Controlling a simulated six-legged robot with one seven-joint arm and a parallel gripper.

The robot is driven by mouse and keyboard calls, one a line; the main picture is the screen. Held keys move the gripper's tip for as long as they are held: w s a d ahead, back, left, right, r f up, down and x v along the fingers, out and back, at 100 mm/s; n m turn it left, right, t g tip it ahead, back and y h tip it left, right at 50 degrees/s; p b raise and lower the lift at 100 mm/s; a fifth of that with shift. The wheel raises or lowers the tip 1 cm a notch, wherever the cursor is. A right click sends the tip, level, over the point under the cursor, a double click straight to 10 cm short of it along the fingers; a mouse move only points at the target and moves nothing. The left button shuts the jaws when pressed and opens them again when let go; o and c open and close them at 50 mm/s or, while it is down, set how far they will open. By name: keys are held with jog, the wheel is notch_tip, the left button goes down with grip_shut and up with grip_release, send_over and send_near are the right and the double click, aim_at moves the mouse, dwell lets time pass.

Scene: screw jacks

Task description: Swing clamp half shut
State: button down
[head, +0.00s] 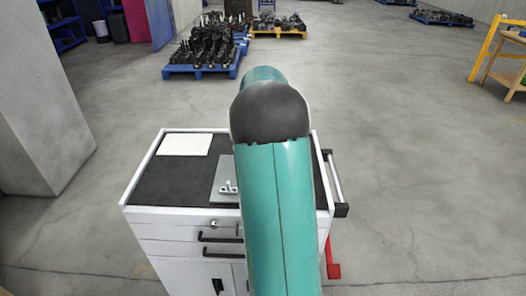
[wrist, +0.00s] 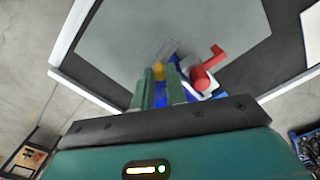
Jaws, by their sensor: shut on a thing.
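In the wrist view the swing clamp shows small, with a red bent part (wrist: 207,70), a yellow piece (wrist: 157,71) and a blue part (wrist: 160,94). It sits by a grey plate (wrist: 125,38). My gripper (wrist: 162,84) has its two green fingers on either side of the blue part and is shut on it. The red part stands just right of the fingers. The fingers hide some of the clamp, so its exact angle cannot be told. In the head view my arm hides the gripper and most of the plate (head: 225,178); a small light bracket (head: 229,188) shows at its left.
The plate lies on the dark top of a white drawer cart (head: 180,222). A white sheet (head: 186,144) lies at the cart's back left. A grey pillar (head: 40,105) stands to the left. Loaded pallets (head: 205,71) stand behind.

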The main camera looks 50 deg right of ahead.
jog(key=c, duration=1.4)
grip_release()
notch_tip(320, 180, up, 14)
jog(key=shift+c, duration=0.3)
